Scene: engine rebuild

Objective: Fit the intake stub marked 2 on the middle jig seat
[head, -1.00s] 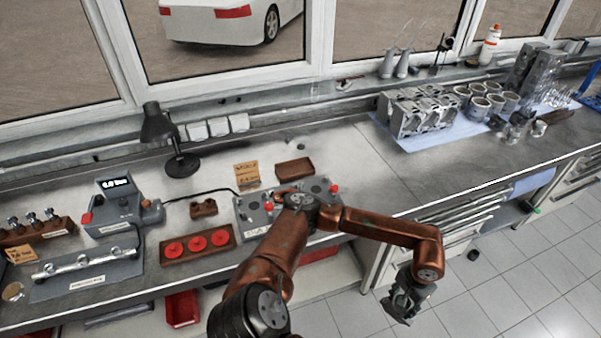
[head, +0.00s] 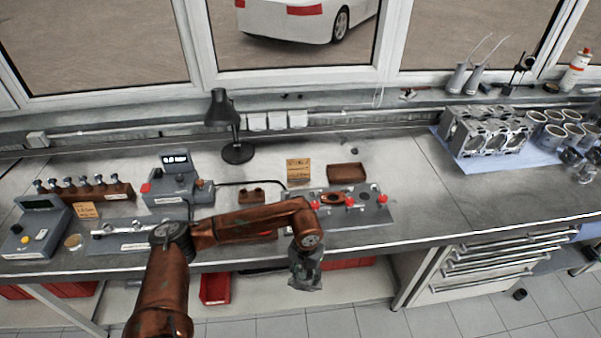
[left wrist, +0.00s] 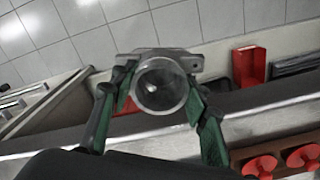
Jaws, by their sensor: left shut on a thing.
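My left gripper (head: 305,277) hangs in front of the bench edge, over the floor gap. In the left wrist view it is shut on a grey metal stub (left wrist: 160,86), a short round tube with a flange, seen end-on between the green fingers. No number is readable on it. The jig (head: 376,214) is a grey plate on the bench, behind and right of the gripper. It carries several red knobs, dark round seats and a brown oval piece (head: 332,199) left of its middle. My forearm hides part of its left side. My right gripper is not in view.
A brown tray (head: 347,172) and a note card (head: 298,168) stand behind the jig. A gauge box (head: 175,184), a lamp (head: 225,115) and a wooden block (head: 250,196) are to the left. Engine blocks (head: 485,135) stand at right. The bench right of the jig is clear.

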